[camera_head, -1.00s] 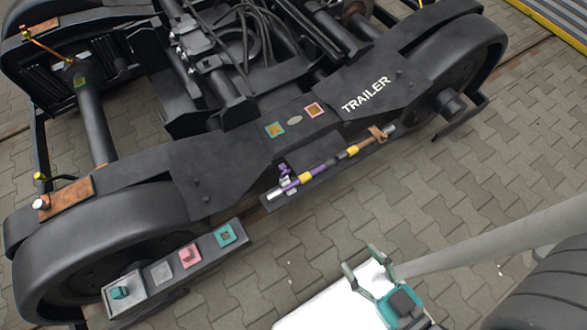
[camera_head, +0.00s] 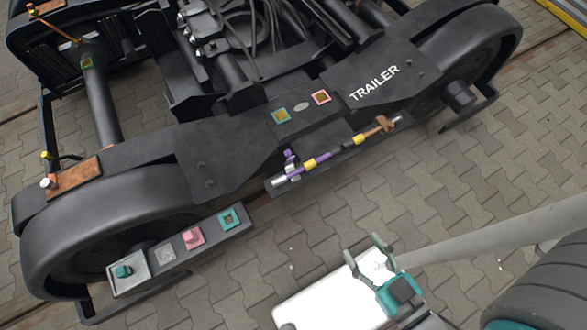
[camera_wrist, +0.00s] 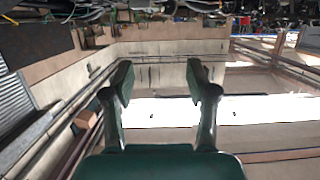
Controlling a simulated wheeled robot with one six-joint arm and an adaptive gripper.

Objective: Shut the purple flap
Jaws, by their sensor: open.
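A small purple part (camera_head: 290,157) stands up at the left end of a rod (camera_head: 325,158) with purple, yellow and brown sections, on the bogie's side ledge. It may be the purple flap; it is too small to tell its hinge or angle. My gripper (camera_head: 363,248) is open and empty, in front of the bogie and apart from it, lower right of the purple part in the head view. In the wrist view my gripper (camera_wrist: 158,80) has its two fingers spread with nothing between them. No purple flap shows in the wrist view.
The black bogie (camera_head: 225,160) fills the upper left. A low ledge (camera_head: 165,256) carries teal, pink and grey blocks. Paving (camera_head: 470,190) is open at the right.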

